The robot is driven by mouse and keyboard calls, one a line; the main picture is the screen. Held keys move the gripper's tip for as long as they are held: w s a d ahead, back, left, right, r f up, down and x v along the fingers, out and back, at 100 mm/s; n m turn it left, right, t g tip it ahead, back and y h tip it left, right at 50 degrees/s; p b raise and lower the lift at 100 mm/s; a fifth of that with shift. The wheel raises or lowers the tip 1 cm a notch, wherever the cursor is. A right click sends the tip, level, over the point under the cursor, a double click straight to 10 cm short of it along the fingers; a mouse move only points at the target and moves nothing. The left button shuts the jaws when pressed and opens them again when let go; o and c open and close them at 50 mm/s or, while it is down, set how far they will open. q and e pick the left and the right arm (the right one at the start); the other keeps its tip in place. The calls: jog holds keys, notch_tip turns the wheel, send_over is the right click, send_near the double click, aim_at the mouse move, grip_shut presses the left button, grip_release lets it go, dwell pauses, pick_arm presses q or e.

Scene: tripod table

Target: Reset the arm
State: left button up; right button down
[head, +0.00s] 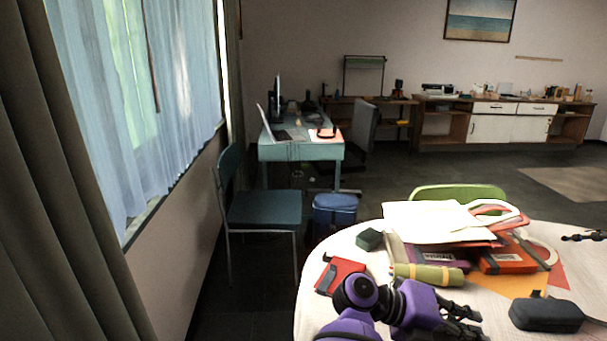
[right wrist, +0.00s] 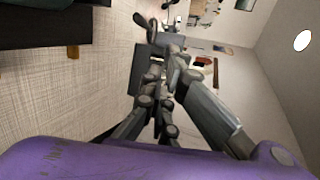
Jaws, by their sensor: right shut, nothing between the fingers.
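My left arm is purple and reaches in over the table from the bottom of the head view. Its dark gripper (head: 478,322) points right, low over the near part of the table, with the fingers apart and nothing seen between them. My right gripper (head: 568,238) shows only as dark fingers at the right edge of the head view, pointing left. In the right wrist view the right gripper (right wrist: 165,92) has its grey fingers together and empty, in front of the room.
The round white table (head: 318,287) holds papers (head: 430,220), a green-yellow roll (head: 428,274), a red item (head: 340,275), a dark case (head: 546,314) and a small dark block (head: 369,239). A blue chair (head: 264,208) stands left, near the curtained window.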

jog(key=d+r+n+t+h+p, duration=0.3)
jog(key=d+r+n+t+h, duration=0.25)
jog(key=r+n+t, duration=0.2)
jog(key=s+a+f+n+t+y+p, duration=0.15)
jog(key=a+n+t+y, duration=0.25)
jog(key=n+t+y, duration=0.45)
jog(key=a+f+n+t+y+p, duration=0.1)
jog(key=a+n+t+y+p, duration=0.35)
jog(key=n, duration=0.65)
jog(key=s+a+f+n+g+y+p, duration=0.25)
jog(key=s+a+f+n+y, duration=0.45)
jog(key=s+f, duration=0.45)
pick_arm(q)
jog(key=w+r+t+p, duration=0.1)
jog(key=w+r, duration=0.3)
jog(key=r, duration=0.9)
jog(key=shift+r+p, duration=0.4)
pick_arm(e)
jog(key=s+a+f+n+g, duration=0.1)
jog(key=s+f+n+g, duration=0.1)
jog(key=s+f, duration=0.3)
jog(key=s+a+f+n+g, duration=0.2)
jog(key=s+f+g, duration=0.3)
jog(key=s, duration=0.9)
jog(key=shift+s+a+f+n, duration=0.15)
jog(key=shift+a+f+n, duration=0.15)
jog(key=shift+n, duration=0.3)
pick_arm(q)
jog(key=shift+w+d+r+t, duration=0.1)
jog(key=shift+w+d+t, duration=0.2)
